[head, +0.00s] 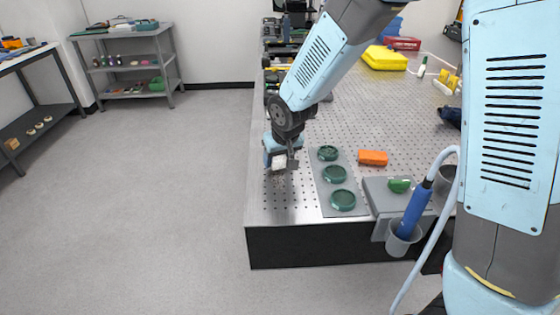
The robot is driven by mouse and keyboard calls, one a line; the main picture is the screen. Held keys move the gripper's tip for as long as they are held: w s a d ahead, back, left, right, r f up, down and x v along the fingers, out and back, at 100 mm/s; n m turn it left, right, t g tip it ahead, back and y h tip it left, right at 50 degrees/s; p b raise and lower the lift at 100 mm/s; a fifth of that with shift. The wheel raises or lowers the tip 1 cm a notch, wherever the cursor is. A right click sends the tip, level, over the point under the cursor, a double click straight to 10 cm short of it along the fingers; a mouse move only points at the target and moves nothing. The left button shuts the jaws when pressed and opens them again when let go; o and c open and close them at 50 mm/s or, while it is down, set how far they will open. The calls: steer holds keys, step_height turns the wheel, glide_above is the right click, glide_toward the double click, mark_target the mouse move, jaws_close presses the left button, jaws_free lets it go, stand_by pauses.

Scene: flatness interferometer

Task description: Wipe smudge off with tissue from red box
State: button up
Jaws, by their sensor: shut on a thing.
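My gripper (280,155) hangs low over the left front part of the perforated metal table (345,108). It is shut on a small white piece that looks like the tissue (279,162). Just below the tissue is a faint brownish patch that may be the smudge (280,179). I cannot tell whether the tissue touches the table. A red box (403,43) lies at the back of the table, to the right of the gripper.
Right of the gripper, a grey mat (326,194) holds three green round dishes (335,174). An orange block (373,158) and a green item (399,185) on a grey block lie further right. A cup (399,241) holding a blue-handled tool hangs at the front edge. A yellow case (385,58) stands behind.

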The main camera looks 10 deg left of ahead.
steer(key=shift+w+a+r, duration=0.15)
steer(key=shift+w+r, duration=0.25)
steer(key=shift+r, duration=0.35)
steer(key=shift+w+r, duration=0.15)
steer(key=shift+r, duration=2.7)
